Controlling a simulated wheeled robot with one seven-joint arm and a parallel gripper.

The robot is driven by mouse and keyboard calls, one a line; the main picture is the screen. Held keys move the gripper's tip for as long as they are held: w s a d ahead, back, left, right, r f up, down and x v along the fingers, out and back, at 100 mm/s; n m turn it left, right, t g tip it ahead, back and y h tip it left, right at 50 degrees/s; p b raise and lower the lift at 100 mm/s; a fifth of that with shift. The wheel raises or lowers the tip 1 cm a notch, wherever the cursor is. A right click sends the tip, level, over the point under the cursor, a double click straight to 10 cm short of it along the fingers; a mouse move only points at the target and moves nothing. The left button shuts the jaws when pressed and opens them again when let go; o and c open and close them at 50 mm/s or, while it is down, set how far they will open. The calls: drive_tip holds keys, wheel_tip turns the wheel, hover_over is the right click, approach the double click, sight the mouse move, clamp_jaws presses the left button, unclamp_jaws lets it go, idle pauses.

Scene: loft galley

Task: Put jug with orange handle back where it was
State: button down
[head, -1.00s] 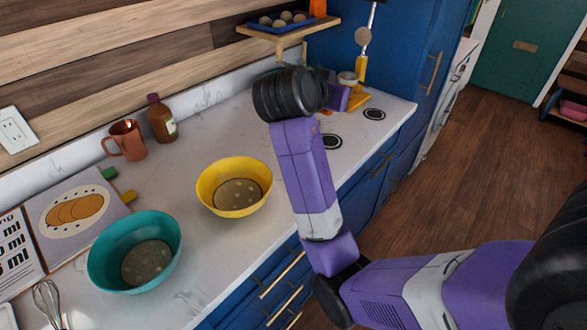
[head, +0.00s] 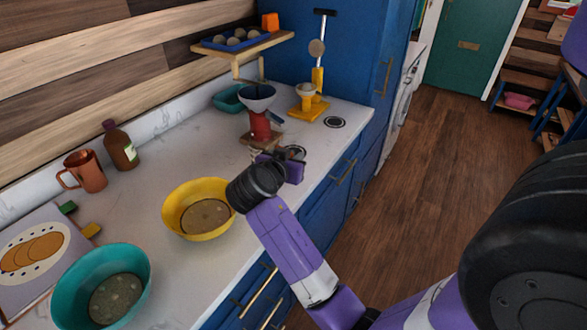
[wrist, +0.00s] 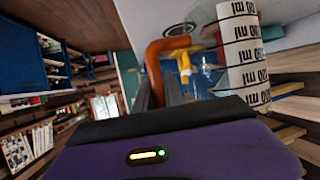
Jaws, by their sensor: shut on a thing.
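The jug shows in the wrist view, with a pale body (wrist: 243,55) carrying rows of black "ml" marks and an orange handle (wrist: 167,47). My gripper (wrist: 160,88) is shut on the orange handle, which passes between its dark fingers. In the head view my gripper (head: 283,168) is over the counter's front part, right of the yellow bowl. There I cannot make out the jug; my wrist and gripper seem to hide it.
The counter (head: 150,205) holds a teal bowl (head: 78,292), a yellow bowl (head: 176,210), a copper mug (head: 86,172), a brown bottle (head: 119,147), a red device with a grey bowl (head: 260,125) and a yellow stand (head: 307,109). A wooden shelf (head: 245,47) overhangs the back.

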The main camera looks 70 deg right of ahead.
drive_tip(key=shift+f, duration=2.15)
drive_tip(key=c, duration=1.4)
unclamp_jaws()
drive_tip(key=shift+f, duration=0.1)
drive_tip(key=shift+f, duration=0.15)
drive_tip(key=v, duration=0.2)
drive_tip(key=b+v, duration=0.1)
drive_tip(key=v, duration=0.3)
drive_tip(key=shift+w+a+b, duration=0.25)
drive_tip(key=shift+a+b, duration=0.05)
drive_tip(key=shift+b, duration=0.1)
drive_tip(key=shift+a+r, duration=0.4)
drive_tip(key=shift+a, duration=0.2)
